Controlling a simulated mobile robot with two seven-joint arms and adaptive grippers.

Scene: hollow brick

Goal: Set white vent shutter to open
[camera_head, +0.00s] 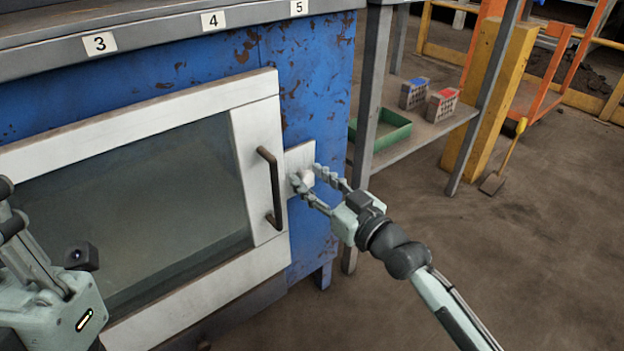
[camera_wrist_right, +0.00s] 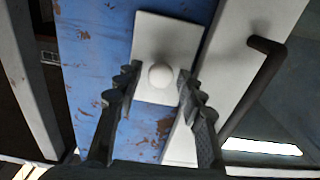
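The white vent shutter (camera_head: 299,158) is a pale plate on the blue cabinet front, just right of the oven-like door's dark handle. In the right wrist view the plate (camera_wrist_right: 167,38) carries a round white knob (camera_wrist_right: 161,76). My right gripper (camera_head: 306,176) is at the plate with its fingers spread on either side of the knob. In the wrist view there is a gap between the knob and each finger. My left gripper (camera_head: 25,270) is partly in view at the lower left; its fingertips are not clear.
The white-framed glass door (camera_head: 130,190) has a dark bar handle (camera_head: 270,187) close beside the plate. A grey shelf (camera_head: 425,132) at right holds a green tray (camera_head: 380,135) and two small boxes. The floor (camera_head: 500,260) at lower right is clear.

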